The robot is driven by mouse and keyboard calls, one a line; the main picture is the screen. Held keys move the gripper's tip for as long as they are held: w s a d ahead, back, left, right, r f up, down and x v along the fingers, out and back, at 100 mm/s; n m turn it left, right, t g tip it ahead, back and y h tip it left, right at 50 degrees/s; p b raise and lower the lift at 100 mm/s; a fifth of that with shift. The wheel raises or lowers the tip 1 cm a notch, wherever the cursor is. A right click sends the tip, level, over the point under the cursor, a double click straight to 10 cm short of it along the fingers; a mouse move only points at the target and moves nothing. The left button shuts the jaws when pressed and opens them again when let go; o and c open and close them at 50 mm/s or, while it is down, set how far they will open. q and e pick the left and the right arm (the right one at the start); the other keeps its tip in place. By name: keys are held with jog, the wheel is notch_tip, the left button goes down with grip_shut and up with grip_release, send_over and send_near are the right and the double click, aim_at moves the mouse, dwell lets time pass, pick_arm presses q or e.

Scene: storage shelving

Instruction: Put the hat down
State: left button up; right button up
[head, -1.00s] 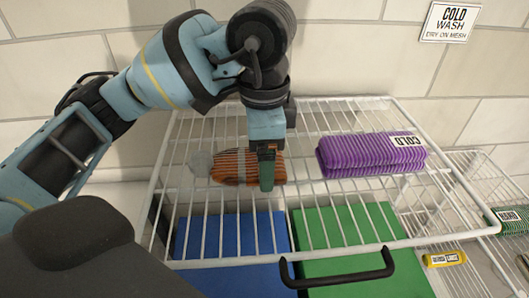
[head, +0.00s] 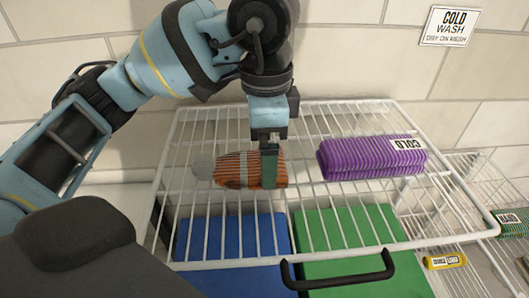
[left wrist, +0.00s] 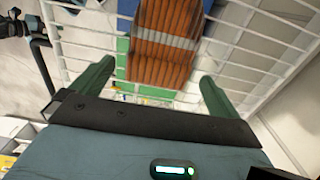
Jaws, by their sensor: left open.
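The hat (head: 232,171), striped orange-brown with a grey band and a grey pompom at its left end, lies on the white wire mesh shelf (head: 217,251). My left gripper (head: 269,184) is at the hat's right end, with one green finger showing in front of it in the head view. In the left wrist view, the two fingers (left wrist: 156,74) are spread apart and the hat (left wrist: 165,48) shows ahead, between their lines. Nothing is clamped between them. Whether a finger touches the hat I cannot tell. My right gripper is not in view.
A purple striped folded knit (head: 370,158) with a COLD tag lies on the mesh to the right. Blue (head: 232,235) and green (head: 345,230) panels lie below the mesh. A black handle (head: 340,278) sits at the front edge. A COLD WASH sign (head: 449,26) hangs on the wall.

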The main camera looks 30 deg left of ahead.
pick_arm(q)
notch_tip(320, 180, up, 10)
jog(key=p, duration=0.1)
jog(key=shift+f+p, duration=0.2)
jog(key=shift+p, duration=0.1)
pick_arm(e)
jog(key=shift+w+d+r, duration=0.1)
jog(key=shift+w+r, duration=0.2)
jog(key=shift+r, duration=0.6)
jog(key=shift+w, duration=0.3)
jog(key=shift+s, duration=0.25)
